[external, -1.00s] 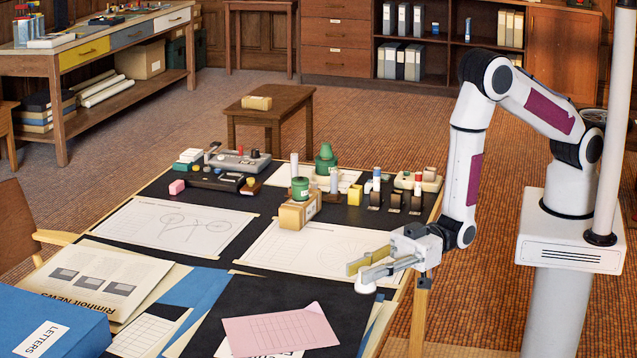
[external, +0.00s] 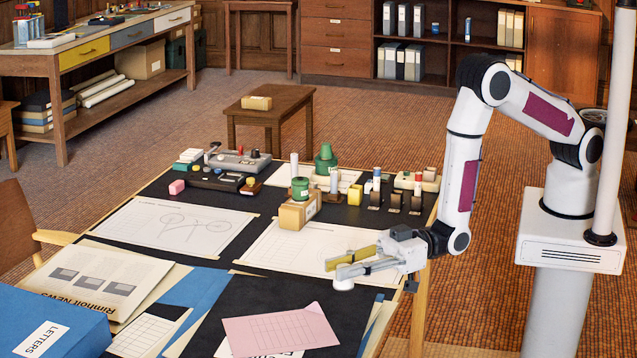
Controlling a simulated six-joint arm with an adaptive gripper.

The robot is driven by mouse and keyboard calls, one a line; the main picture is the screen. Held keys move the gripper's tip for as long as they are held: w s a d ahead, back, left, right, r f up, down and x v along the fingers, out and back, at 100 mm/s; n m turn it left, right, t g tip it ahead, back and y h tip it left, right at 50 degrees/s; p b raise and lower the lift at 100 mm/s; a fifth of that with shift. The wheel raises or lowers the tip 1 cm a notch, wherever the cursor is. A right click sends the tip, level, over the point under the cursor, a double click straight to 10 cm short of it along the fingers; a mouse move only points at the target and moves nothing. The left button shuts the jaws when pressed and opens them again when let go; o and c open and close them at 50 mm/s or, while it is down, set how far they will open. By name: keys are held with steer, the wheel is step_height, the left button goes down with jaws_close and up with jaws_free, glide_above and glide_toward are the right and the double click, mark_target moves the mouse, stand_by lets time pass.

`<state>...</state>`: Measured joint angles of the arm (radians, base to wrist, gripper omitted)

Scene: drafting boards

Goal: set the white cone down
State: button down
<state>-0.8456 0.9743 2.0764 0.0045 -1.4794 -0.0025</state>
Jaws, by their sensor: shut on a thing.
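My gripper (external: 335,269) is at the front right of the drafting table, with one yellowish finger and one grey finger pointing left. It is shut on the white cone (external: 343,284), a small white shape showing just below the fingertips. The fingers hide its upper part. The cone is over the area by the near edge of the right drawing sheet and the black board. I cannot tell whether its base touches the surface or hangs just above it.
Small blocks and stands line the back right. A pink sheet (external: 281,328) lies in front. The right drawing sheet (external: 300,248) is mostly clear.

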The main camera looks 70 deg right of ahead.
mark_target(344, 290)
steer(key=shift+f, duration=2.6)
steer(key=shift+f, duration=0.1)
steer(key=shift+f, duration=2)
steer(key=shift+f, duration=0.1)
steer(key=c, duration=1.8)
jaws_free()
steer(key=shift+v, duration=6)
